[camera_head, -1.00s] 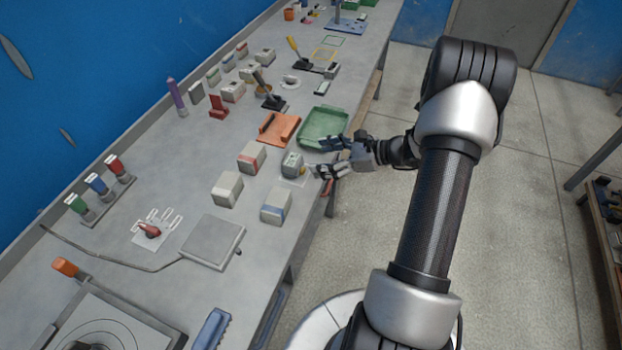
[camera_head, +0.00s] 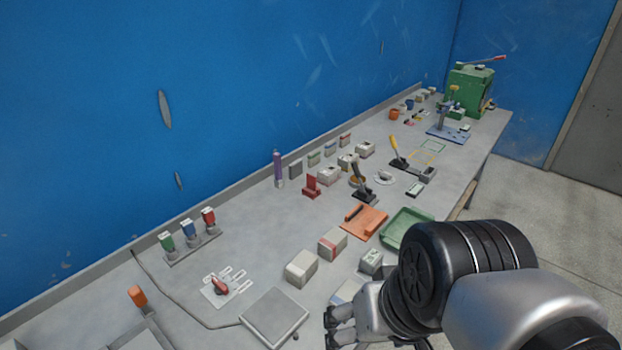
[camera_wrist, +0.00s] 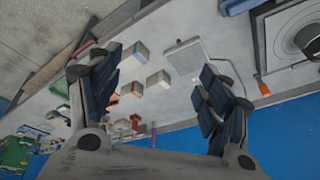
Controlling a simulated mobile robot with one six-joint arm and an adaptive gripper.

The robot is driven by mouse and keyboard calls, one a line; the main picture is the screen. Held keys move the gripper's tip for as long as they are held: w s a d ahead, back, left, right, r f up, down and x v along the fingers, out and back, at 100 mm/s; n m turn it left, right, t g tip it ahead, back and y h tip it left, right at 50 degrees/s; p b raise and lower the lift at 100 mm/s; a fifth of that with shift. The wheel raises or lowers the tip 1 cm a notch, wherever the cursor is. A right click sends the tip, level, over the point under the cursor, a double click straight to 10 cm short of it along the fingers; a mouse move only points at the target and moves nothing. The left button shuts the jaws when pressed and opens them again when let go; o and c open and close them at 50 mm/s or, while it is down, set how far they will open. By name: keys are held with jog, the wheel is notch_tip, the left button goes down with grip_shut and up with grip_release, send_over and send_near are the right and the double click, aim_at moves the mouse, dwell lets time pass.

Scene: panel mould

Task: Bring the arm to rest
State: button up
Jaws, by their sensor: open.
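My gripper (camera_wrist: 157,100) shows in the wrist view with its two dark padded fingers spread wide apart and nothing between them. In the head view, part of my gripper (camera_head: 338,328) shows low in the picture, beside the front edge of the bench; my arm hides the rest of it. In the wrist view, the bench with its boxes lies beyond the fingers, apart from them.
The grey bench (camera_head: 240,250) runs along the blue wall. Near my gripper are a flat grey plate (camera_head: 274,318), white boxes (camera_head: 301,268), an orange tray (camera_head: 364,222) and a green tray (camera_head: 405,228). Open floor (camera_head: 560,205) lies right of the bench.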

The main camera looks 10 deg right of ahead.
jog(key=shift+s+d+r+n+t+h, duration=0.3)
jog(key=shift+s+n+t, duration=0.2)
jog(key=shift+n, duration=0.2)
